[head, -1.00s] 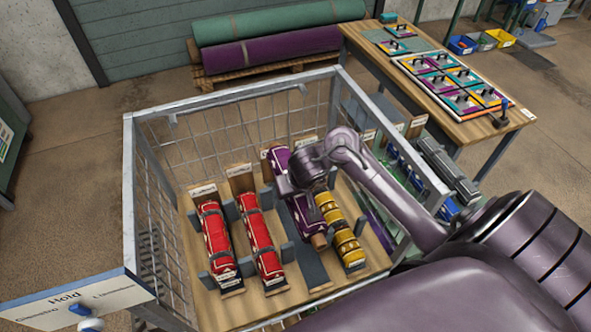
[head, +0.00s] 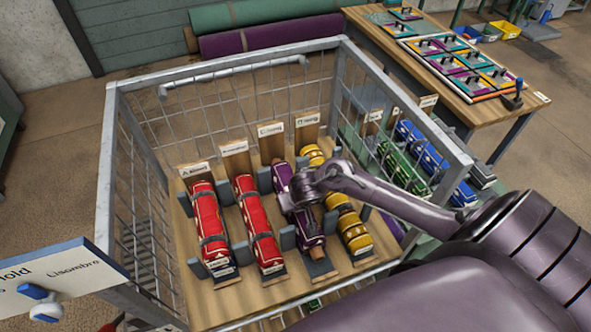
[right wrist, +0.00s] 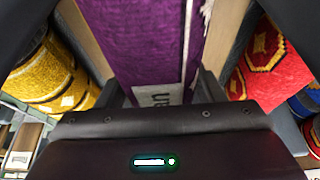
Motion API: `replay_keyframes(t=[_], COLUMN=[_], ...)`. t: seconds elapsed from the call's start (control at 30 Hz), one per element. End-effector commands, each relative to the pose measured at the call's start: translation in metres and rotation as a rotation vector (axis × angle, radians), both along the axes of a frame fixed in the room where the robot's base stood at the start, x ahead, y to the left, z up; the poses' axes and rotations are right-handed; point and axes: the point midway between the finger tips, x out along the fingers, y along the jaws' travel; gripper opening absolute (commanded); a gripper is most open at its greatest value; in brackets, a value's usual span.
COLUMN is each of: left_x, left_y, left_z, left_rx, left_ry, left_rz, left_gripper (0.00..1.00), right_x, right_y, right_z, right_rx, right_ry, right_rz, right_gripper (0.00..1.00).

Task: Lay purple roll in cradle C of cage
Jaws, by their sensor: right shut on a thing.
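The purple roll (head: 309,232) lies lengthwise in the third cradle from the left inside the wire cage (head: 112,190), between a red roll and a yellow roll. It looks low between the cradle's grey posts; the gripper hides whether it fully touches the bed. My right gripper (head: 301,198) is shut on its middle from above. In the right wrist view the purple roll (right wrist: 140,45) runs between the fingers, with a white tag near the palm. The label board (head: 271,131) stands behind this cradle. My left gripper is not in view.
Two red rolls (head: 209,225) (head: 256,215) fill the cradles to the left. A yellow roll (head: 353,232) lies close on the right, partly behind my arm. Green and blue rolls (head: 433,160) lie beyond the cage's right wall. A wooden table (head: 440,65) stands at upper right.

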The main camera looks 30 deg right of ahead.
Motion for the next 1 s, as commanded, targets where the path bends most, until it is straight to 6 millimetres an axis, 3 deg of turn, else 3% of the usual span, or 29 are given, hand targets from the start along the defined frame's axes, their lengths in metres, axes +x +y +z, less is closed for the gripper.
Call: replay_keyframes(t=[0.33,0.37,0.53,0.83,1.0], left_x=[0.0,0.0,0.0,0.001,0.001], left_y=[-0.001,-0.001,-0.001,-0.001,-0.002], left_z=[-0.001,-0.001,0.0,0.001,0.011], left_rx=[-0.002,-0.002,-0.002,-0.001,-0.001], left_ry=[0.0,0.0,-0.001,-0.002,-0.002], left_rz=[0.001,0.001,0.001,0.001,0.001], left_gripper=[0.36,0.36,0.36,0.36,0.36], right_x=[0.001,0.0,0.0,0.0,-0.007], right_y=[0.0,0.0,0.0,0.0,0.003], right_z=[-0.001,-0.003,-0.002,0.0,0.021], right_rx=[0.001,0.001,0.001,0.001,0.002], right_ry=[-0.003,0.0,0.0,-0.001,-0.002], right_rz=[0.0,0.0,0.001,0.0,0.001], right_gripper=[0.21,0.63,0.83,0.83,0.83])
